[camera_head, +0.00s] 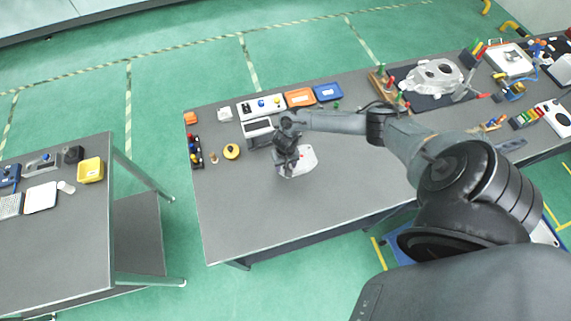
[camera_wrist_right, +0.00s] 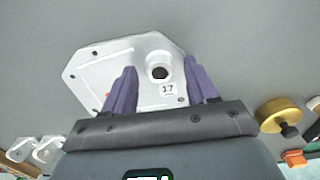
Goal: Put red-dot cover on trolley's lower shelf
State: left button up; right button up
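The white cover (camera_head: 299,162) lies on the grey workbench under my right gripper (camera_head: 288,160), which hides part of it. In the right wrist view the cover (camera_wrist_right: 125,65) shows a small red dot, a "17" label and a round boss with a dark hole. There my right gripper (camera_wrist_right: 160,68) is open, its purple fingers apart over the cover on either side of the boss. I cannot tell whether they touch it. The grey trolley at the left has a lower shelf (camera_head: 138,235), partly visible. My left gripper is not in view.
On the trolley top (camera_head: 55,240) are a yellow bin (camera_head: 90,169) and other small items. On the bench, a yellow round part (camera_head: 231,151) and a grey box (camera_head: 257,130) stand near the cover. The bench's front left is clear. A floor gap separates bench and trolley.

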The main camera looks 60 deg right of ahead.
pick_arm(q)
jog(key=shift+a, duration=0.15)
pick_arm(e)
jog(key=shift+r, duration=0.1)
jog(key=shift+r, duration=0.25)
notch_tip(320, 180, up, 11)
jog(key=p, duration=0.2)
jog(key=a+r+n+t+y, duration=0.1)
jog(key=a+n+t, duration=0.25)
jog(key=a, duration=0.85)
jog(key=a+r+n+t, duration=0.2)
jog(key=a+n, duration=0.3)
jog(key=a, duration=0.6)
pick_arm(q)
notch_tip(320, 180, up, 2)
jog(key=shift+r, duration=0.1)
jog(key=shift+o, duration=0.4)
pick_arm(e)
jog(key=s+d+r+n+g, duration=0.1)
jog(key=s+r+n+g, duration=0.1)
jog(key=s+r, duration=0.8)
jog(key=shift+s+d+h, duration=0.3)
jog(key=shift+s+h, duration=0.1)
jog(key=shift+s, duration=0.55)
